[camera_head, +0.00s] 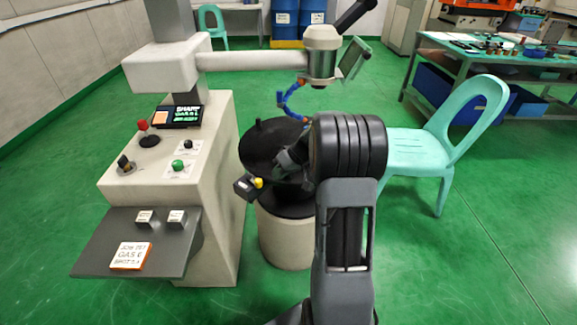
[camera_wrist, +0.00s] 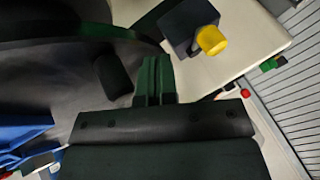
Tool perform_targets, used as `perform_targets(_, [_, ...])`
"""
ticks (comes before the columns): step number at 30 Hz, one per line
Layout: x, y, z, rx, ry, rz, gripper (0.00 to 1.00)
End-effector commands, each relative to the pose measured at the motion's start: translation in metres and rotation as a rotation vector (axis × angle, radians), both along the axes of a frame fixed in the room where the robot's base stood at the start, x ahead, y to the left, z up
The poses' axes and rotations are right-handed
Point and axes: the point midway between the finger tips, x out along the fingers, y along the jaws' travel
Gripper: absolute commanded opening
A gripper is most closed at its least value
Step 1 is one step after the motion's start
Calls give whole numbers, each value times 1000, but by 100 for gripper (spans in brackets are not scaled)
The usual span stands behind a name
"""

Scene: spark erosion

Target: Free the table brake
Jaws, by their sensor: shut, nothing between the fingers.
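A round black table (camera_head: 262,140) stands on a pale cylindrical pedestal (camera_head: 284,238) beside the machine; its dark surface also fills the left of the wrist view (camera_wrist: 60,75). In the wrist view the block (camera_wrist: 187,22) and yellow knob (camera_wrist: 211,40) are beyond and right of my fingertips. The frames do not show for sure which part is the brake. My gripper (camera_wrist: 153,62) is shut and empty, apart from the knob. In the head view my arm partly hides it.
A short black peg (camera_wrist: 112,76) stands close left of my fingers. A blue jointed hose (camera_head: 288,100) hangs over the table from the machine head (camera_head: 322,62). The control console (camera_head: 170,165) is left, with a shelf (camera_head: 110,245). A mint chair (camera_head: 415,150) stands right.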

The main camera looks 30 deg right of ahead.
Motion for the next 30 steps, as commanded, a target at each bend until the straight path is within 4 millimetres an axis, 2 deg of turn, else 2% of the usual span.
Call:
perform_targets(1, [0,9,3,0,-2,5,0])
perform_targets(6, [-1,27,3,-1,-1,4,0])
perform_targets(12, [-1,36,3,-1,-2,1,0])
perform_targets(25, [-2,37,3,0,-2,-3,0])
perform_targets(30, [-6,30,2,0,-3,-53,0])
